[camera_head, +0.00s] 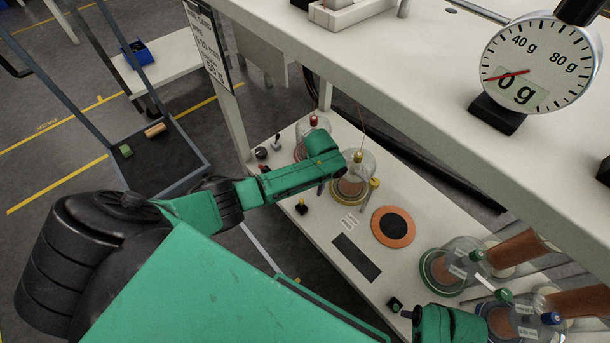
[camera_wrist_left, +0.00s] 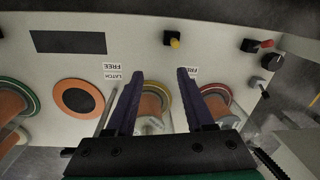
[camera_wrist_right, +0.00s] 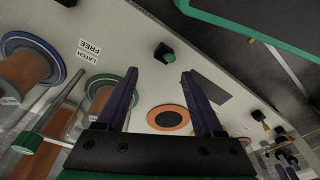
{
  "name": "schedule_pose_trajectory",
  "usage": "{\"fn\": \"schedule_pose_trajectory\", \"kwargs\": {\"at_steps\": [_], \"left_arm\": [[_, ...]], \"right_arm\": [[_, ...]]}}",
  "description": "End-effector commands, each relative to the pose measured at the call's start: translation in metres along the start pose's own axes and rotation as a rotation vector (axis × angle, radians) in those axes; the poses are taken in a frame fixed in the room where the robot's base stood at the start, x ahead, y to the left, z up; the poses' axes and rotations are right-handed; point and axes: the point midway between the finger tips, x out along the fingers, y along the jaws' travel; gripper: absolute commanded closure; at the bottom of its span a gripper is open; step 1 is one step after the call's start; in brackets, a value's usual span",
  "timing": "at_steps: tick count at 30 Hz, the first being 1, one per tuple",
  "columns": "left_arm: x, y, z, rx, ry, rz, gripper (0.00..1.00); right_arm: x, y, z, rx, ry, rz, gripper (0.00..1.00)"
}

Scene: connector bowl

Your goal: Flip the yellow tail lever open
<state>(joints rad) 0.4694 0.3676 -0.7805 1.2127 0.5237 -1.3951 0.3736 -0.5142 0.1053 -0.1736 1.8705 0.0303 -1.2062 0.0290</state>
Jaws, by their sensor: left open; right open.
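The long rod lever with a yellow cap (camera_head: 375,183) stands beside the yellow-ringed glass jar (camera_head: 352,188). In the left wrist view a rod (camera_wrist_left: 105,113) stands left of this jar, beside the LATCH and FREE labels; its cap is hidden. A small yellow-tipped switch (camera_head: 301,207) on a black base also shows in the left wrist view (camera_wrist_left: 174,41). My left gripper (camera_wrist_left: 160,73) is open and empty, pointing down above the yellow-ringed jar.
An orange-rimmed dark disc (camera_head: 393,227) and a dark strip (camera_head: 356,257) lie on the bench. A higher white shelf overhangs it, carrying a dial scale (camera_head: 540,62).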

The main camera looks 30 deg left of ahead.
Motion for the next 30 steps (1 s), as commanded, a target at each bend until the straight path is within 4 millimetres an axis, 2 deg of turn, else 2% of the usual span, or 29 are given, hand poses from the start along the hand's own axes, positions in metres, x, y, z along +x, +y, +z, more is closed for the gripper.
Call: {"fn": "schedule_pose_trajectory", "kwargs": {"at_steps": [7,11,15,21,24,30], "left_arm": [[0.000,0.000,0.000,0.000,0.000,-0.001,0.47],[0.000,0.000,0.000,0.000,0.000,-0.001,0.47],[-0.034,-0.001,0.000,-0.001,0.002,-0.001,0.47],[-0.070,0.000,0.000,0.000,0.003,-0.001,0.47],[-0.076,0.001,0.001,0.000,0.000,-0.002,0.47],[-0.076,0.001,0.001,0.000,0.001,-0.002,0.47]], "right_arm": [[0.002,0.000,0.001,0.000,-0.003,0.001,0.31],[0.021,0.003,0.009,0.003,-0.008,0.007,0.31],[0.039,0.010,0.025,0.009,-0.020,0.020,0.31],[0.065,0.016,0.051,0.008,-0.026,0.031,0.31],[0.071,0.017,0.058,0.005,-0.027,0.032,0.31],[0.073,0.017,0.060,0.004,-0.026,0.032,0.31]]}}
